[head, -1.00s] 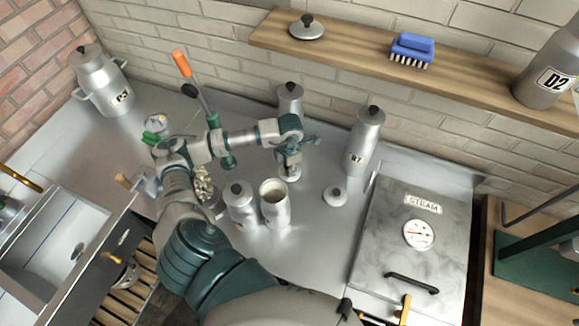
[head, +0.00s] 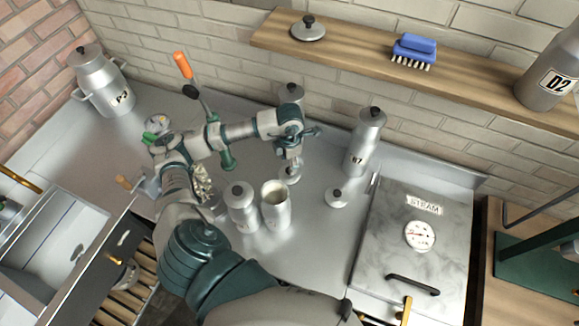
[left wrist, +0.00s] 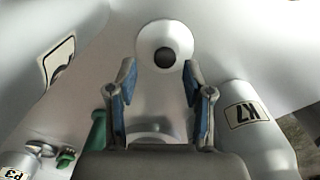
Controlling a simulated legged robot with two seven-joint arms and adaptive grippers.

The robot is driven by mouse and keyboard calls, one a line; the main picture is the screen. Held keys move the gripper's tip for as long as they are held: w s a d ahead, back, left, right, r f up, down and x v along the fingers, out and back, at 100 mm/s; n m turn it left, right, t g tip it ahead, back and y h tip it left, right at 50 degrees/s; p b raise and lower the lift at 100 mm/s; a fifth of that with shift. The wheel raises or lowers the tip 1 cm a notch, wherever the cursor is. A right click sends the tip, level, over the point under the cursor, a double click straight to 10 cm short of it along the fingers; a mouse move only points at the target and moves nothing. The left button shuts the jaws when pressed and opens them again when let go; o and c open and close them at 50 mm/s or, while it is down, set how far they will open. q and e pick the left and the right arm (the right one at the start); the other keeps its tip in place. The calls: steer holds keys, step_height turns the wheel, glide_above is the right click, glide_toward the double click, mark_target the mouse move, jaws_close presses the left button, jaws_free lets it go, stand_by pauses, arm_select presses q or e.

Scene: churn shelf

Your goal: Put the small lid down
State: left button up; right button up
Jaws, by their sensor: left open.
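A small silver lid with a dark knob (head: 289,176) lies flat on the metal counter, just below my left gripper (head: 293,158). In the left wrist view the lid (left wrist: 165,50) shows beyond the fingertips, with its knob centred in the gap. My left gripper (left wrist: 160,88) is open, its blue-padded fingers apart and clear of the lid. A second small lid (head: 336,197) with a dark knob lies on the counter to the right. My right gripper is not in view.
An open can (head: 275,205) and a lidded can (head: 241,207) stand in front of the lid. A tall can (head: 365,142) stands at right, near the steam box (head: 437,205). Another can (head: 291,93) is behind the gripper. A wall shelf (head: 355,58) runs above.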

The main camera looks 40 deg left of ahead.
arm_select(q)
step_height(320, 180, up, 8)
stand_by(0.4)
steer(key=shift+a+f, duration=0.1)
